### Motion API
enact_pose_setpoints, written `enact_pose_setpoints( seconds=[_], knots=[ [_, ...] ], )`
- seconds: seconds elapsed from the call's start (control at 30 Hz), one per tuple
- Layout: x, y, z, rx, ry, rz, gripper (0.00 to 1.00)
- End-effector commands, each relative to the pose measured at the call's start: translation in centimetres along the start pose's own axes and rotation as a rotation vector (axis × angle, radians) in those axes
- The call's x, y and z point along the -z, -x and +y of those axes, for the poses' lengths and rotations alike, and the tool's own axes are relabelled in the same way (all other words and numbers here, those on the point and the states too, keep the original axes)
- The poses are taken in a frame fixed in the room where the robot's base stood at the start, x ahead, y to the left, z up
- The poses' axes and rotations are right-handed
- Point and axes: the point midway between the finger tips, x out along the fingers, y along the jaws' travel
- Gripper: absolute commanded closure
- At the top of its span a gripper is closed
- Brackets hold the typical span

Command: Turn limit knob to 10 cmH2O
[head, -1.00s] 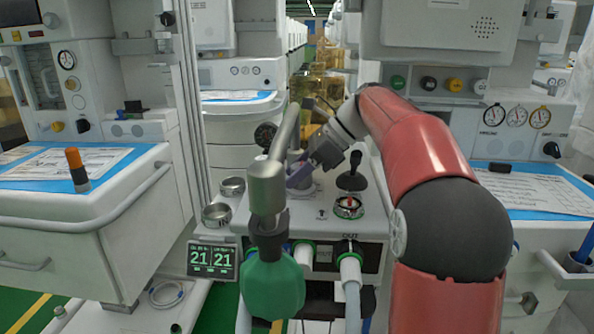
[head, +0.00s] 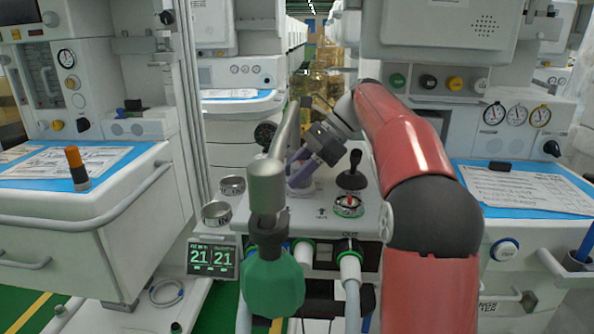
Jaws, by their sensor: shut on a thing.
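My gripper (head: 302,168) is at the small machine's top panel, reaching down from the right behind the metal bag arm. Its bluish-purple fingers are closed around a knob that they and the bag arm largely hide; its pale round base (head: 301,188) shows below them. I cannot read the knob's scale. The display (head: 213,258) at the lower left shows two green readings, 21 and 21.
The metal bag arm (head: 266,188) with a green bag (head: 272,285) stands in front of the panel. A black lever (head: 353,170) and a round dial with a red pointer (head: 348,204) are right of my gripper. Two metal cups (head: 216,212) sit left.

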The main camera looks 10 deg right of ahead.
Motion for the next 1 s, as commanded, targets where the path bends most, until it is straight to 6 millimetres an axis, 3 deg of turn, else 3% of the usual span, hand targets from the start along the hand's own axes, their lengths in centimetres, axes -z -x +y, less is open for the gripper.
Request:
enact_pose_setpoints(
  seconds=[0.03, 0.2, 0.57, 1.0],
  knots=[
    [-0.1, 0.1, 0.0, 0.003, 0.002, 0.000, 0.58],
    [-0.1, 0.0, 0.0, 0.002, 0.001, 0.000, 0.37],
    [0.0, 0.7, -0.1, 0.003, 0.000, 0.000, 0.37],
    [0.0, 6.8, -0.1, 0.004, 0.001, 0.000, 0.37]
  ],
)
